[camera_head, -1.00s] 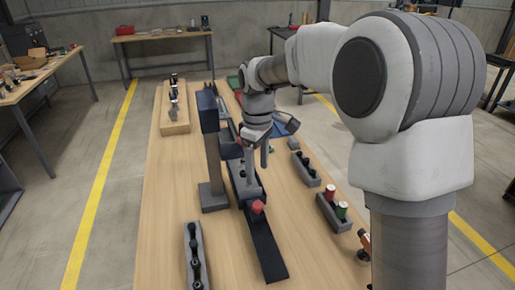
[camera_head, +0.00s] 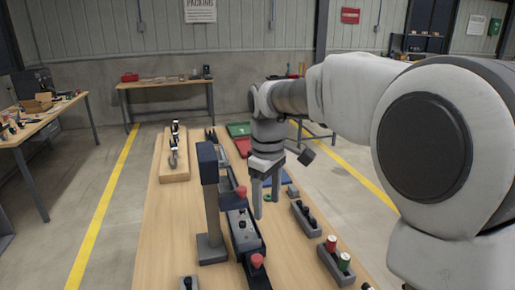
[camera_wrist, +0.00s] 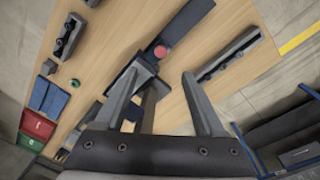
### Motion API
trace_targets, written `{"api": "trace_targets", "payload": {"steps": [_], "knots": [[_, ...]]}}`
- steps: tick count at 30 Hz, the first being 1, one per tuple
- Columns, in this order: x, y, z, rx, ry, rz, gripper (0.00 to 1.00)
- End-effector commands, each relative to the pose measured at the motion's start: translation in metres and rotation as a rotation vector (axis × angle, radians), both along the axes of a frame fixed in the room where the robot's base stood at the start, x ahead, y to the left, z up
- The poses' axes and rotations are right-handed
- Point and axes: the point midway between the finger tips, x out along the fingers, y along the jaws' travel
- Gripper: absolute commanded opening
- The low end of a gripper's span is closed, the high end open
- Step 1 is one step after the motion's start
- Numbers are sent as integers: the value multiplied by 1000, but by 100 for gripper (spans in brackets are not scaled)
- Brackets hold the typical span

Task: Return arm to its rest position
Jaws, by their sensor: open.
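My gripper (camera_head: 266,206) hangs fingers-down from my arm above the wooden table, just right of the long dark track (camera_head: 247,232). Its two fingers are apart with nothing between them. The wrist view also shows the open fingers of my gripper (camera_wrist: 162,76), with the table beneath. A red knob (camera_head: 257,261) stands near the front of the track. It also shows in the wrist view as a red knob (camera_wrist: 160,51) ahead of the fingers. Another red knob (camera_head: 241,192) is farther back on the track.
A grey post (camera_head: 211,205) stands left of the track. A wooden block with upright parts (camera_head: 175,168) is back left. Red and green trays (camera_head: 239,130) are at the back.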

Motion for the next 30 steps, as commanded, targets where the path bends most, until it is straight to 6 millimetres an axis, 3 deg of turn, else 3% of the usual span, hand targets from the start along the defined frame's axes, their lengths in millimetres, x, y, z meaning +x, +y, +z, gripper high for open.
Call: {"api": "trace_targets", "payload": {"steps": [6,12,17,24,30], "knots": [[-52,-38,29,22,-107,-216,71],[-102,-69,39,62,-197,-414,71],[-142,-90,38,111,-267,-575,71],[-196,-112,21,200,-355,-793,71],[-218,-119,8,252,-393,-894,71]]}}
